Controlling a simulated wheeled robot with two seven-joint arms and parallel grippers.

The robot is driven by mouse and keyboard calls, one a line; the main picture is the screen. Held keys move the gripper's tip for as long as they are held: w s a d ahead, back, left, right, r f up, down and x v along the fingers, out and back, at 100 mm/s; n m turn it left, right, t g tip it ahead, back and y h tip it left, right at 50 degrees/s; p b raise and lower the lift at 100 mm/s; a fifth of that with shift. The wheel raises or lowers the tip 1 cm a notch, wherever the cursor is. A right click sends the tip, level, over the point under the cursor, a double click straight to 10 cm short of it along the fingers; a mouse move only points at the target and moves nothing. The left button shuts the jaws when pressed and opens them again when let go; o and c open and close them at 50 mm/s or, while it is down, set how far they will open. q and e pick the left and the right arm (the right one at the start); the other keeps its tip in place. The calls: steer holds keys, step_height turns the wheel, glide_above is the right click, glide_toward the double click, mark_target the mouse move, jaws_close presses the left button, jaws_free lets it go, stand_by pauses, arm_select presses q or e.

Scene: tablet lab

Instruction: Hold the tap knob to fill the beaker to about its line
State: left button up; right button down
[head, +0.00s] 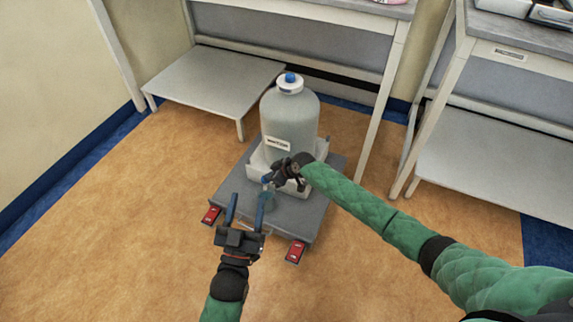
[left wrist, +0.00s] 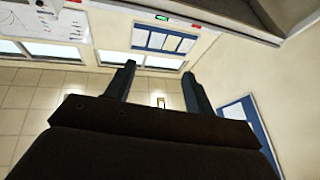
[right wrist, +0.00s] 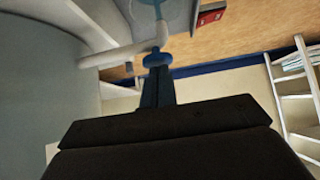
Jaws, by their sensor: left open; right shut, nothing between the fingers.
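A translucent carboy (head: 290,122) with a blue cap stands in a white holder on a low grey platform. The tap is at its front, mostly hidden by my right gripper (head: 268,180) in the head view. In the right wrist view, the blue tap knob (right wrist: 158,60) sits at the tips of my shut right fingers, on a white spout (right wrist: 125,55). A faint bluish clear shape, apparently the beaker (head: 270,200), is below the tap; its line and level cannot be made out. My left gripper (head: 247,207) is open beside it, with nothing visibly held.
The grey platform (head: 232,185) has red corner pieces (head: 296,252) at its front. A low grey shelf (head: 215,88) is behind left, and benches (head: 500,150) stand at the right. Orange floor is clear at left and front.

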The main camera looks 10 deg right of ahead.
steer(key=shift+w+a+r+p, duration=0.1)
steer(key=shift+r+p, duration=0.35)
steer(key=shift+r, duration=0.4)
arm_select(q)
steer(key=s+f+g, duration=0.3)
steer(key=f, duration=0.7)
steer(key=s+f+g+y+p, duration=0.1)
steer(key=s+f+g, duration=0.2)
steer(key=f, duration=0.8)
steer(key=s+f+g+y+p, duration=0.1)
steer(key=s+f+g, duration=0.2)
steer(key=f, duration=0.7)
steer(key=shift+d+f+g, duration=0.25)
steer(key=shift+f+g, duration=0.05)
steer(key=shift+g, duration=0.9)
arm_select(e)
steer(key=v, duration=1)
steer(key=shift+r, duration=0.6)
